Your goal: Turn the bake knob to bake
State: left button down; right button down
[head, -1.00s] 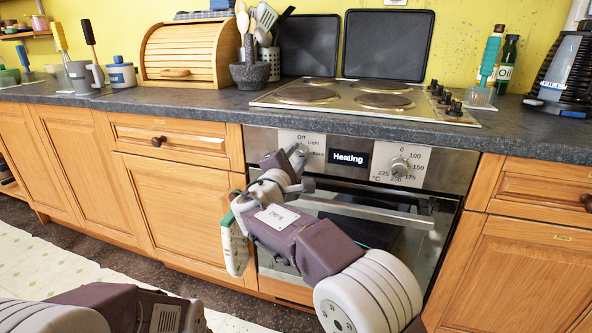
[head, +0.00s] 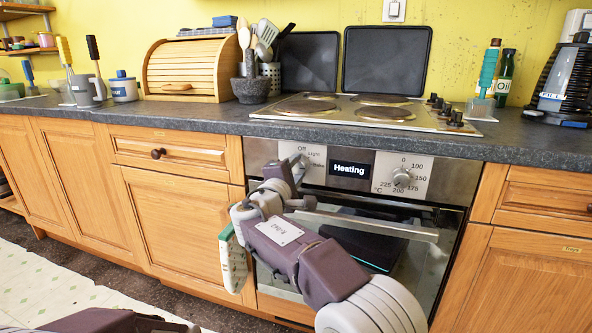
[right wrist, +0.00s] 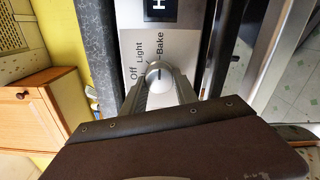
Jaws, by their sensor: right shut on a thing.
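The bake knob (right wrist: 157,76) is a light round dial on the oven's silver panel, with Off, Light and Bake printed around it. In the right wrist view its dark mark points up towards the word Bake. My right gripper (head: 297,163) is shut on the knob; in the right wrist view one finger lies on each side of it. In the head view the gripper hides most of the knob. The oven display (head: 349,169) reads Heating. My left gripper is out of the picture; only part of the left arm shows at the bottom left.
The temperature knob (head: 402,179) is right of the display. The oven door handle (head: 378,222) runs below the panel, close under my right arm. The hob (head: 365,112) is above, on the dark worktop (head: 200,116). Wooden cupboards flank the oven.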

jog(key=c, duration=0.9)
grip_release()
jog(key=shift+c, duration=0.2)
jog(key=shift+s, duration=0.1)
jog(key=p+v, duration=0.2)
jog(key=v, duration=0.7)
